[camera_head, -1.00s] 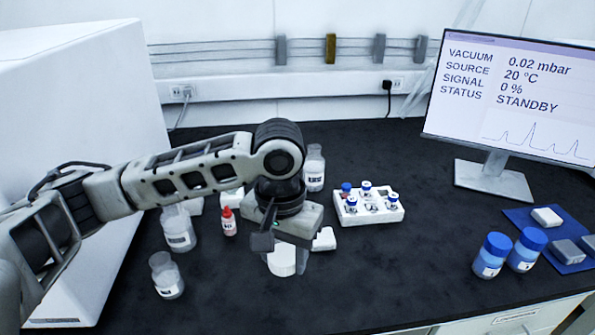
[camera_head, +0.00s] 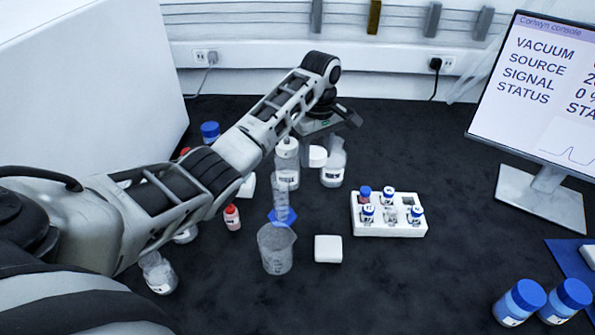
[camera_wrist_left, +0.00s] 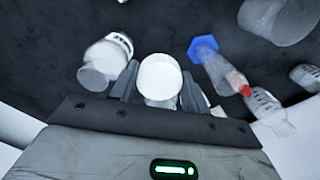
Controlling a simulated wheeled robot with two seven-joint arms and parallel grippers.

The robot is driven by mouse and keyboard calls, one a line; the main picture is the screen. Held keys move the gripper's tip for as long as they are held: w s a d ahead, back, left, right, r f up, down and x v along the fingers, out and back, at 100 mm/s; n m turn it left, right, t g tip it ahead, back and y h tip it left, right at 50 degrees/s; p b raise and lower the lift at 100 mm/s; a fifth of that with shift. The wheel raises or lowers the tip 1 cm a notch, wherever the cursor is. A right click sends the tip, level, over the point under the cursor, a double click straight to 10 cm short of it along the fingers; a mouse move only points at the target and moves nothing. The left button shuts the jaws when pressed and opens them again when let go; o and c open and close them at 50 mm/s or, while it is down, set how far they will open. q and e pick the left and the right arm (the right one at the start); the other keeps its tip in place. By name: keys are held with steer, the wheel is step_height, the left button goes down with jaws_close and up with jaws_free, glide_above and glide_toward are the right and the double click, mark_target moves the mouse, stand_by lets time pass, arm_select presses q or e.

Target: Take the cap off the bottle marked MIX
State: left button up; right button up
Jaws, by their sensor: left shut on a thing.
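My left gripper (camera_head: 322,138) is at the back of the bench and is shut on a short round white cap (camera_head: 317,157). In the left wrist view the cap (camera_wrist_left: 160,77) sits between the two fingers. No bottle shows under the cap in the head view. A clear labelled bottle (camera_head: 333,166) stands just right of the cap, and another labelled bottle (camera_head: 286,160) stands just left of it. Their labels are too small to read, so I cannot tell which is marked MIX. My right gripper is not in view.
A graduated cylinder (camera_head: 281,208) and a beaker (camera_head: 275,248) stand in front of the bottles. A small red-capped bottle (camera_head: 232,217) is to the left. A white vial rack (camera_head: 390,228) and a white block (camera_head: 328,248) are to the right. The front middle is clear.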

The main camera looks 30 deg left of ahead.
arm_select(q)
step_height(320, 180, down, 3)
steer(key=s+a+n, duration=0.1)
glide_above(308, 200)
steer(key=shift+n, duration=0.3)
step_height(308, 200, down, 6)
steer(key=shift+s+r, duration=0.1)
steer(key=shift+f+b, duration=0.35)
steer(key=shift+f, duration=1.8)
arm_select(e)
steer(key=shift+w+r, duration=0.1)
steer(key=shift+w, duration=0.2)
